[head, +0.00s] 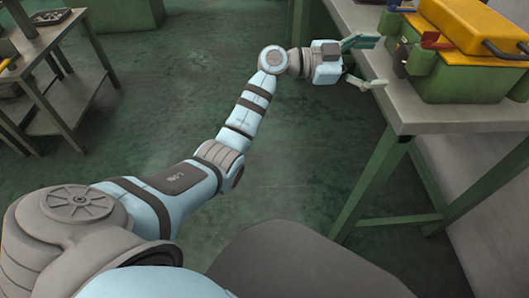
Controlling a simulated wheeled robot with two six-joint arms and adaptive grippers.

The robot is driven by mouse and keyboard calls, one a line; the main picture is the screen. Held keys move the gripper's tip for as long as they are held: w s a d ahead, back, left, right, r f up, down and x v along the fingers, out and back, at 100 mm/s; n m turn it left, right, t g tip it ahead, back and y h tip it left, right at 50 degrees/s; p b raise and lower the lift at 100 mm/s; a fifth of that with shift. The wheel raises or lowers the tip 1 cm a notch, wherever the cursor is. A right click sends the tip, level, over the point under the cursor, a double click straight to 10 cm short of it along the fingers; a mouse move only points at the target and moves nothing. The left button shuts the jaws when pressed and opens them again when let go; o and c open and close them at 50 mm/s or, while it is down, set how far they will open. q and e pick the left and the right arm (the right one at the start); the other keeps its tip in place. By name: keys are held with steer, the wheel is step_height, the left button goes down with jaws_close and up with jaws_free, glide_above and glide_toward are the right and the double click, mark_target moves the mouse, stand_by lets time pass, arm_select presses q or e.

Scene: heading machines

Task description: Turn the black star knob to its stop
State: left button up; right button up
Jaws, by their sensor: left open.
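A green machine (462,82) with a yellow cover (462,22) stands on a grey-topped bench (420,117) at the upper right. A small dark part (401,58) shows on its left side, facing my left gripper. It may be the black star knob, but it is too small to tell its shape. My left gripper (377,62) is open and empty, its fingers spread and pointing right at that side of the machine. A gap seems to remain between the fingertips and the dark part. My right gripper is not in view.
A red lever (434,40) and a small blue part (403,9) stick out near the yellow cover. The bench has green legs (372,180). Another table (35,45) stands at the upper left. The green floor (290,185) between them is clear.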

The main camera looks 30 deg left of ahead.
arm_select(q)
steer(key=p+v, duration=0.2)
steer(key=v, duration=0.6)
steer(key=a+f+n+t+y+p, duration=0.7)
steer(key=f+n, duration=0.3)
steer(key=f, duration=0.4)
steer(key=s+a+f+n+g+y+p, duration=0.2)
steer(key=s+f+y, duration=0.1)
steer(key=s+f, duration=0.2)
steer(key=s+a+f+n+g+y+p, duration=0.1)
steer(key=s+f, duration=0.4)
steer(key=f, duration=0.5)
steer(key=a+g+y+p, duration=0.1)
steer(key=a+y, duration=0.1)
steer(key=shift+s+a+f+n+y, duration=0.2)
steer(key=shift+s+a+n+y, duration=0.1)
steer(key=shift+n, duration=0.1)
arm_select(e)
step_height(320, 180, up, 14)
